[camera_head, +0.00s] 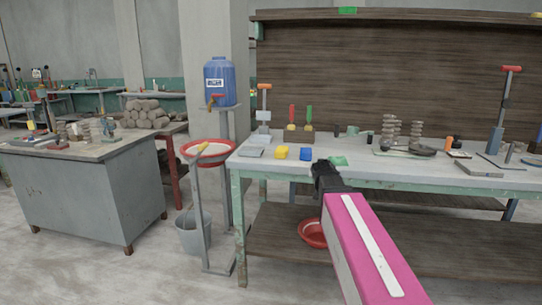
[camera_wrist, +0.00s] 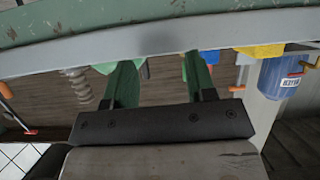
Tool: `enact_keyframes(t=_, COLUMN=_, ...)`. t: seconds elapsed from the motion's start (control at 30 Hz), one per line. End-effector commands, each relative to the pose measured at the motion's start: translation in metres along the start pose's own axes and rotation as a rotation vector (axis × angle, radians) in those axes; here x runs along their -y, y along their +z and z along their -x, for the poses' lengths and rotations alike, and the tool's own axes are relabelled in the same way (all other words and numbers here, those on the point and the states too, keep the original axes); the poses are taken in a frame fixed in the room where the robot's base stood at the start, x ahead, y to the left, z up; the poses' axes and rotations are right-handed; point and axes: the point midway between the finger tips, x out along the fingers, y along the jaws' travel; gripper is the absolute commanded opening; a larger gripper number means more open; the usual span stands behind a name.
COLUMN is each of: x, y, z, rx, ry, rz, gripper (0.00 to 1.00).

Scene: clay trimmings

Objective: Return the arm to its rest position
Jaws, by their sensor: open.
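My arm shows in the head view as a pink link with a white stripe (camera_head: 370,245), reaching up from the bottom right. My dark gripper (camera_head: 325,178) is at its far end, by the front edge of the workbench (camera_head: 420,176). In the wrist view my gripper (camera_wrist: 158,72) has its two green fingers well apart, with nothing held between them. The pale bench edge (camera_wrist: 150,46) crosses that view beyond the fingers. Whether the fingertips touch the bench cannot be told.
On the bench are a yellow block (camera_head: 281,152), a blue block (camera_head: 305,154) and a flat green piece (camera_head: 338,160) close to my gripper. A red basin (camera_head: 312,233) sits on the lower shelf. Left stand a red-rimmed bowl (camera_head: 222,157) and grey bucket (camera_head: 190,236).

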Motion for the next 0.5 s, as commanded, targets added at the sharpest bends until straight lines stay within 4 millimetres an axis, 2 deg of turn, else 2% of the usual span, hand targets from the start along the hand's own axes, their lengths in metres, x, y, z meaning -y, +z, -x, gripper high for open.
enact_keyframes(t=0.03, x=-0.002, y=0.029, z=-0.001, rx=0.070, ry=0.007, rz=0.006, gripper=0.51)
enact_keyframes(t=0.1, x=-0.005, y=0.069, z=-0.001, rx=0.182, ry=0.015, rz=0.016, gripper=0.51)
enact_keyframes(t=0.27, x=-0.009, y=0.163, z=0.010, rx=0.448, ry=0.014, rz=0.042, gripper=0.51)
enact_keyframes(t=0.4, x=-0.010, y=0.239, z=0.032, rx=0.680, ry=-0.011, rz=0.068, gripper=0.51)
enact_keyframes(t=0.5, x=-0.010, y=0.286, z=0.052, rx=0.835, ry=-0.039, rz=0.084, gripper=0.51)
